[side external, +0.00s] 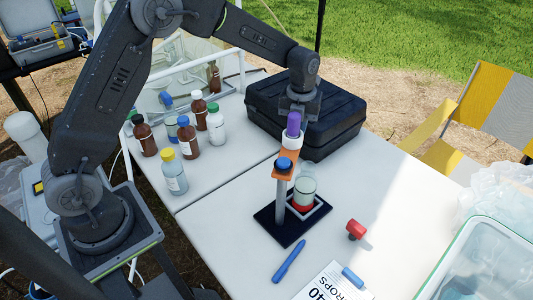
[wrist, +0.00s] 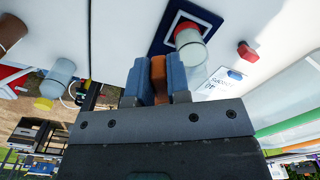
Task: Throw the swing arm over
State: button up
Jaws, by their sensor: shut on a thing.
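The post stands on a dark base plate (side external: 268,228). A clear jar with a red bottom (side external: 305,190) stands on the plate beside the post, inside a pale square frame. My gripper (side external: 294,138) comes down from above onto the swing arm. A purple-and-white upright piece shows there; I cannot tell whether it belongs to the gripper. In the wrist view, the blue fingers are shut on the orange piece (wrist: 158,78). The jar (wrist: 192,52) shows beyond them.
Several bottles (side external: 188,137) stand at the left. A black case (side external: 335,125) lies behind the stand. A red piece (side external: 356,229), a blue pen (side external: 289,261) and a paper sheet (side external: 325,286) lie in front. A clear tub (side external: 475,265) is at the right.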

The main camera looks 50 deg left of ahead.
jog(key=shift+w, duration=0.25)
jog(key=w+d+m, duration=0.2)
jog(key=d+m, duration=0.3)
jog(key=d, duration=0.2)
jog(key=shift+w+d+m, duration=0.15)
jog(key=shift+d+m, duration=0.1)
jog(key=shift+m, duration=0.15)
jog(key=shift+d, duration=0.3)
jog(key=o, duration=0.8)
jog(key=shift+o, duration=0.2)
jog(key=shift+r, duration=0.1)
notch_tip(320, 180, up, 14)
jog(key=shift+f, duration=0.2)
